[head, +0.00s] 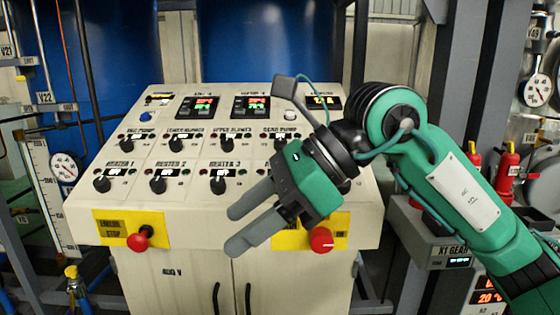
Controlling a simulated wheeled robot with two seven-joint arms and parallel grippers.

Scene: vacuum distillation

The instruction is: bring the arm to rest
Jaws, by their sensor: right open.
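My right arm comes in from the right, green with dark joints. My right gripper (236,230) is open and empty, its two grey fingers pointing down and left in front of the control cabinet (200,235). It hides part of the right yellow plate and some of the panel's right side. Whether the fingers touch the cabinet cannot be told. My left gripper is not in view.
The sloped panel carries several black knobs (158,184) and lit displays (198,107). Red knobs stick out on the left (138,241) and right (321,240) of the cabinet front. Gauges (537,90) and pipes stand at both sides.

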